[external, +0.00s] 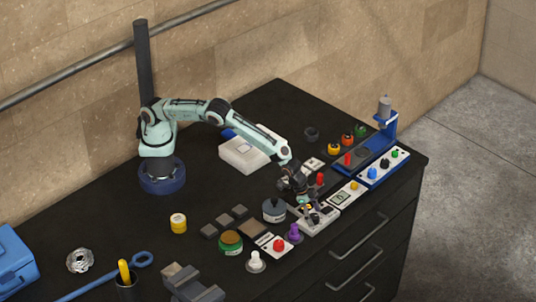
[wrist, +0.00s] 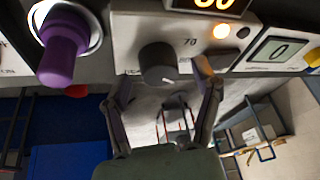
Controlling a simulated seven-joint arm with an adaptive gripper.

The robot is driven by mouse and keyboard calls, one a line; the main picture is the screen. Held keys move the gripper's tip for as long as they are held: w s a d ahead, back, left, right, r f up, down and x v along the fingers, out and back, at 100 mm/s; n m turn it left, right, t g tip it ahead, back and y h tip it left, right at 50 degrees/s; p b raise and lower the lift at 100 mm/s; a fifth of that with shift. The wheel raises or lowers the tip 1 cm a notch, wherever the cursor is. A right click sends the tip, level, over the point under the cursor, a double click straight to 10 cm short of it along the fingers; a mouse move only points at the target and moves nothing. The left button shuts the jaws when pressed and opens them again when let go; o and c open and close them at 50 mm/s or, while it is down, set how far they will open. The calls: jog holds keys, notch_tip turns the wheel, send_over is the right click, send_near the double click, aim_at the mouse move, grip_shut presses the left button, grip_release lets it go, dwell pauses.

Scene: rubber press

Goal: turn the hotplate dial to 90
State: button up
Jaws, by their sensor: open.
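The hotplate (external: 322,222) is a pale box near the front edge of the bench, with my gripper (external: 305,203) over it. In the wrist view its white front panel (wrist: 125,35) carries a dark round dial (wrist: 158,63) with a white mark towards the lower right. A "70" label is beside the dial, and an orange digital display (wrist: 210,3) is cut off at the top, so its reading is unclear. My gripper (wrist: 163,75) is open, one finger on each side of the dial. I cannot tell whether either finger touches it.
A purple knob (wrist: 63,50) stands close on the left in the wrist view, also in the external view (external: 293,232). A lit orange lamp (wrist: 221,31) and a panel with a "0" display (wrist: 277,49) are to the right. A grey pot (external: 274,211) stands left of the hotplate.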

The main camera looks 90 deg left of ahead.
grip_shut()
jog(key=c, duration=1.1)
grip_release()
jog(key=shift+m, duration=0.3)
jog(key=shift+c, duration=0.2)
jog(key=m+h, duration=0.1)
jog(key=m, duration=0.3)
jog(key=shift+a+g+h, duration=0.1)
jog(key=shift+g+h, duration=0.3)
jog(key=shift+f+m+g+h, duration=0.1)
jog(key=shift+m+g+h, duration=0.2)
jog(key=shift+m, duration=1)
